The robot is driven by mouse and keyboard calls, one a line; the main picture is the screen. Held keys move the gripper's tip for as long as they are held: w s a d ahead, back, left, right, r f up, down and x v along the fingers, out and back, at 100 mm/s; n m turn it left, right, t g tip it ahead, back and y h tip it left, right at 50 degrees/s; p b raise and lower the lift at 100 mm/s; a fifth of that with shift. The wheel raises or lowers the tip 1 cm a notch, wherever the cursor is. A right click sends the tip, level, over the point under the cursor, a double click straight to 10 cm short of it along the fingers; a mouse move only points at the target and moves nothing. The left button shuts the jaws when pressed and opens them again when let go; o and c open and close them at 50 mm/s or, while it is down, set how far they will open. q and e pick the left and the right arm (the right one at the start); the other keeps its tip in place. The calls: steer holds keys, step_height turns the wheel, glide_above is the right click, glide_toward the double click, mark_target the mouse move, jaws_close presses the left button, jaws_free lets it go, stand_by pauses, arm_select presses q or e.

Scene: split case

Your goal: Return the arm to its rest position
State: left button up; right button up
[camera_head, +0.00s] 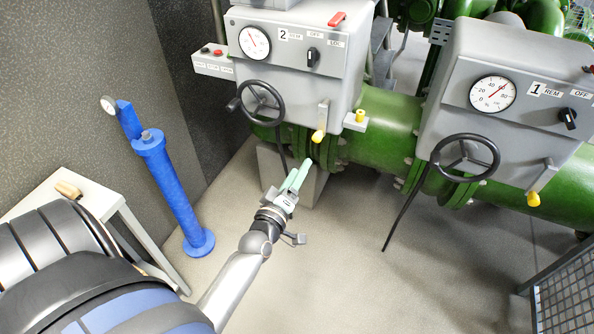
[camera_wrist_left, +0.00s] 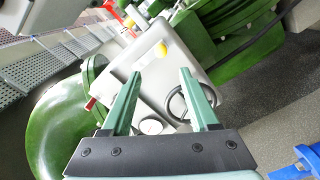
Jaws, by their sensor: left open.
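My left arm (camera_head: 232,285) comes in from the bottom left of the head view and reaches up to the middle. My left gripper (camera_head: 298,176) is open, with green fingers pointing up toward the green pipe. Nothing shows between its fingers. In the left wrist view, the two green fingers (camera_wrist_left: 158,100) stand apart in front of a grey actuator box (camera_wrist_left: 150,62). I cannot tell from these frames whether the fingers touch anything. My right gripper is in neither view.
Actuator box 2 (camera_head: 297,55) with a black handwheel (camera_head: 262,103) stands close beyond the gripper. Box 1 (camera_head: 510,90) is to the right. A blue post (camera_head: 172,190) and a white table (camera_head: 95,196) stand left. A mesh guard (camera_head: 568,300) is bottom right. Open floor lies between.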

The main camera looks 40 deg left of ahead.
arm_select(q)
steer(key=shift+s, duration=0.15)
stand_by(0.4)
steer(key=s+d+f+m+g+h, duration=0.6)
steer(key=s+d+f+m+g, duration=0.2)
steer(key=s+d+f+m, duration=0.7)
steer(key=s+f, duration=0.1)
steer(key=s, duration=0.2)
steer(key=shift+s+d+f+m+h, duration=0.25)
steer(key=shift+s+f+m+h, duration=0.05)
steer(key=shift+f+m+h, duration=0.1)
steer(key=shift+a, duration=0.1)
